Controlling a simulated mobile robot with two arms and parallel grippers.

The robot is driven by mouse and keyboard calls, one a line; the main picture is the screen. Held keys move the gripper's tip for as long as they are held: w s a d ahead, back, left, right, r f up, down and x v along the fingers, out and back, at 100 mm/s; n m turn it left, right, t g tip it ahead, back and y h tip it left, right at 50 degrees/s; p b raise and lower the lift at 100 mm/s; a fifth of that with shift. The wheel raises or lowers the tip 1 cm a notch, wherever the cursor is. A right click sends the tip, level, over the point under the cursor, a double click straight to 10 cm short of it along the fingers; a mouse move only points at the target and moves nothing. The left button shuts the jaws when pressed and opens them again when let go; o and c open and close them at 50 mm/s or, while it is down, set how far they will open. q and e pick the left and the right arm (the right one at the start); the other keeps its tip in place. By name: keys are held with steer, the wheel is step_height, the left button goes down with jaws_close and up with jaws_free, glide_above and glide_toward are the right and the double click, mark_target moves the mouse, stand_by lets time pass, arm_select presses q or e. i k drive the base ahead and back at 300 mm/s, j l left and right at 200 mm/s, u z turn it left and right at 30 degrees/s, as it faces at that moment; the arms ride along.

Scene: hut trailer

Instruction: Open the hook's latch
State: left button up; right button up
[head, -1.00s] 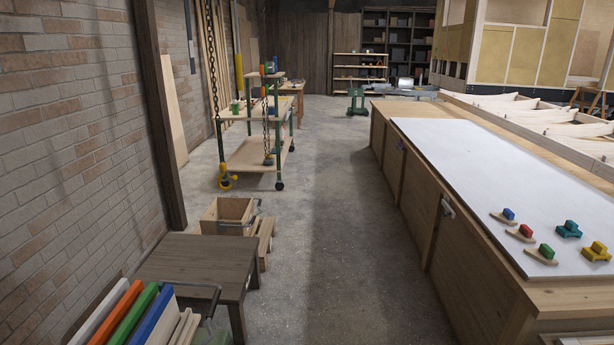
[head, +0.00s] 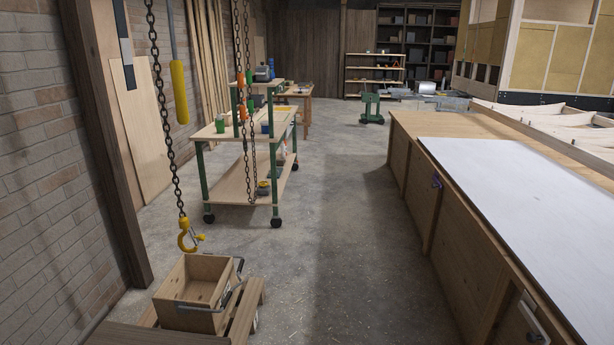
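A yellow hook (head: 186,238) hangs on a dark chain (head: 162,95) at the left of the head view. It hangs above or just behind a wooden box, apart from any gripper. A small yellow piece, perhaps its latch, sticks out to the right of the hook; whether it is open or shut is too small to tell. Neither of my grippers shows in the view.
A long workbench with a white top (head: 520,200) lines the right. The floor (head: 345,240) between is clear.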

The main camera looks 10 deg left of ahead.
mark_target(201, 237)
steer(key=i, duration=0.75)
steer(key=i+u, duration=0.1)
steer(key=i, duration=0.65)
steer(key=i+l, duration=0.15)
steer(key=i, duration=0.6)
steer(key=j+u, duration=0.05)
